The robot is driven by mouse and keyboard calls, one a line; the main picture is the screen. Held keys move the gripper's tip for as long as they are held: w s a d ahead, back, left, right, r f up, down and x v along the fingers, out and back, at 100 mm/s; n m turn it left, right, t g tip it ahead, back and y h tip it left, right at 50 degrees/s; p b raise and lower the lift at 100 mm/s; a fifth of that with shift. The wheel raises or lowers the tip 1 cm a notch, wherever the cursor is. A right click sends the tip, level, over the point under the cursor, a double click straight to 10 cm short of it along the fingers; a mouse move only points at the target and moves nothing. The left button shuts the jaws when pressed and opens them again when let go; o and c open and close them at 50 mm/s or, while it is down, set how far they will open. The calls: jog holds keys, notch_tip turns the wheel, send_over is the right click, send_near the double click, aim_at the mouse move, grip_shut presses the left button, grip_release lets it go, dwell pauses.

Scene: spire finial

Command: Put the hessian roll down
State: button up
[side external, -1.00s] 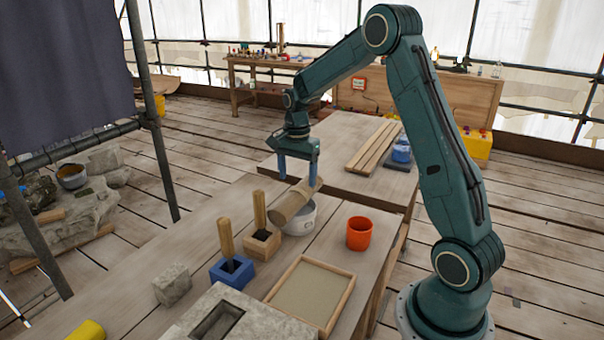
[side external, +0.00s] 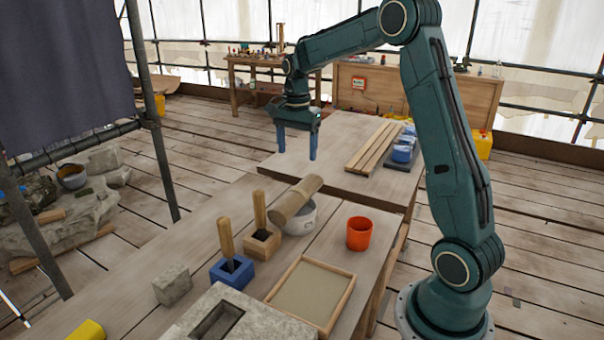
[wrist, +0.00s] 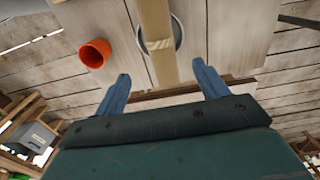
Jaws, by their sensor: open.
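The hessian roll (side external: 296,200) is a tan cylinder. It lies tilted across the rim of a grey bowl (side external: 301,222) on the near table, one end higher than the other. In the wrist view the roll (wrist: 156,30) crosses over the bowl (wrist: 178,36), its end pointing toward the jaws. My gripper (side external: 297,157) is open and empty, above and behind the roll, clear of it. Its two blue fingers (wrist: 163,88) stand wide apart in the wrist view with nothing between them.
An orange cup (side external: 359,233) stands right of the bowl. Tools stand in a blue block (side external: 231,273) and a wooden block (side external: 262,246) to the left. A framed tray (side external: 312,293) and stone block (side external: 222,318) are in front. Wooden strips (side external: 375,147) lie on the far table.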

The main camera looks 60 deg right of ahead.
jog(key=s+a+r+n+t, duration=0.2)
jog(key=s+a+r+n, duration=0.35)
jog(key=s+a, duration=0.3)
jog(key=s+a+r+n+t, duration=0.2)
jog(key=s+a+r+n, duration=0.2)
jog(key=s+a+n, duration=0.4)
jog(key=s+a+f+n+t, duration=0.1)
jog(key=s+a+f+n, duration=0.1)
jog(key=s+a+n, duration=0.2)
jog(key=shift+s+a+f+t, duration=0.2)
jog(key=shift+s+a+t, duration=0.1)
jog(key=shift+s, duration=1.55)
jog(key=shift+n, duration=0.25)
